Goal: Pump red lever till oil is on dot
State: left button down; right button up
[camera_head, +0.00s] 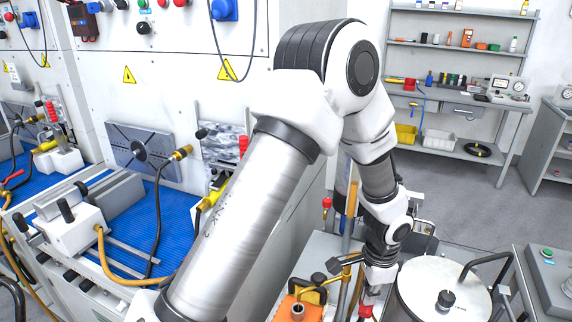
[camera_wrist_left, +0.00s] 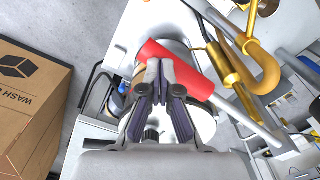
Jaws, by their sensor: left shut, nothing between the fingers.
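The red lever handle (camera_wrist_left: 200,78) lies diagonally across the wrist view, with a grey metal rod running to the lower right. A small red part, apparently this handle, shows in the head view (camera_head: 366,312) below my left gripper (camera_head: 376,285). In the wrist view my left gripper (camera_wrist_left: 160,68) is shut, with its fingertips together against or just over the handle. Nothing is between the fingers; I cannot tell whether they touch the handle. The oil and the dot cannot be made out. My right gripper is not in view.
Brass pipes (camera_wrist_left: 235,65) run close beside the lever. A white round-topped tank (camera_head: 445,285) stands to the right of my gripper, and an orange block (camera_head: 297,309) to its left. A cardboard box (camera_wrist_left: 28,110) stands at the left of the wrist view.

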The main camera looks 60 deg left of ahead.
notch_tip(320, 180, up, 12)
jog(key=p, duration=1.2)
